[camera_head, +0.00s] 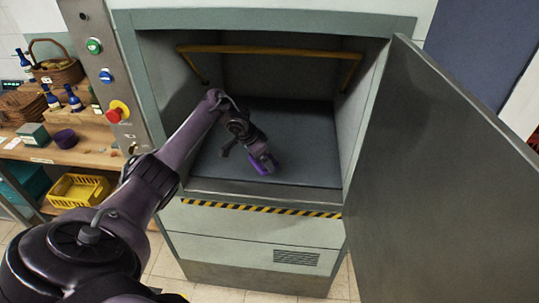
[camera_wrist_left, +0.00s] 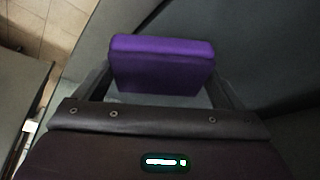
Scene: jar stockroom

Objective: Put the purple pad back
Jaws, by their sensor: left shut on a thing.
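The purple pad (camera_wrist_left: 162,66) is between the two fingers of my left gripper (camera_wrist_left: 160,88) in the left wrist view, and the gripper is shut on it. In the head view my left arm reaches from the left into an open grey cabinet compartment (camera_head: 300,180). There my left gripper (camera_head: 262,160) points down with the pad (camera_head: 264,166) at its tips, over the front part of the compartment floor. I cannot tell whether the pad touches the floor. My right gripper is not in view.
A yellow bar (camera_head: 270,50) crosses the upper compartment. The large grey door (camera_head: 440,180) stands open at the right. At the left, a wooden shelf (camera_head: 90,152) holds baskets, blue bottles, a box and a round purple thing (camera_head: 64,139). A yellow crate (camera_head: 80,190) sits below.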

